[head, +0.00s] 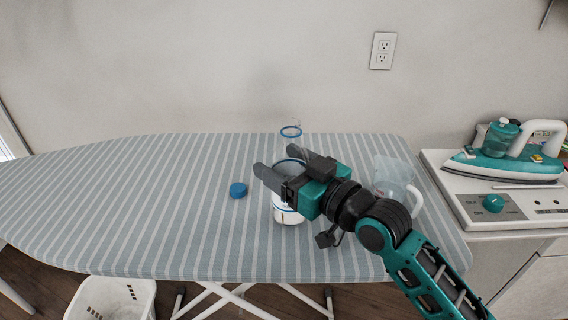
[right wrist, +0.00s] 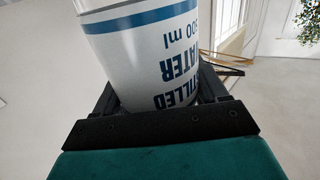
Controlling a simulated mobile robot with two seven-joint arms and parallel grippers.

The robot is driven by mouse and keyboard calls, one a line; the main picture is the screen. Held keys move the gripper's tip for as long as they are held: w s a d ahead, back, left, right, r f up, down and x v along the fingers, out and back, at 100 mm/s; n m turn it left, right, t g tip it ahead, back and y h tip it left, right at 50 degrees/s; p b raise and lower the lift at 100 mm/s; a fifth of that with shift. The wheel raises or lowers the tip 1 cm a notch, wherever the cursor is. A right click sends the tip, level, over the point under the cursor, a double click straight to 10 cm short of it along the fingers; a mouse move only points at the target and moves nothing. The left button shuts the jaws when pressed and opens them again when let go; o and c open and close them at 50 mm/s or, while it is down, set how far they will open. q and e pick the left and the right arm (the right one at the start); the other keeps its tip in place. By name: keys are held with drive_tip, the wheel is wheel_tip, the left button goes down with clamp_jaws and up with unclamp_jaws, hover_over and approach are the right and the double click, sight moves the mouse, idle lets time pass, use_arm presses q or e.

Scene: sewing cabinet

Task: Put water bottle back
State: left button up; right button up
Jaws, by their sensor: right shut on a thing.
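The water bottle (head: 288,214) is a clear container with a white label, blue bands and the words "distilled water 500 ml". My right gripper (head: 287,170) is shut around the bottle over the ironing board; the gripper hides part of it. In the right wrist view the bottle (right wrist: 150,50) sits between the two fingers, its label upside down in the picture. I cannot tell whether its base touches the board. A blue cap (head: 238,190) lies on the board left of the bottle. My left gripper is not in view.
The striped ironing board (head: 130,200) is clear on its left. A white basket (head: 112,300) is below.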

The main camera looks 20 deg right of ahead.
drive_tip(key=shift+f, duration=0.1)
drive_tip(key=o, duration=1.3)
drive_tip(key=shift+s+d, duration=0.1)
drive_tip(key=shift+s, duration=0.1)
drive_tip(key=v, duration=1.1)
drive_tip(key=shift+s+d, duration=0.1)
drive_tip(key=shift+s, duration=0.15)
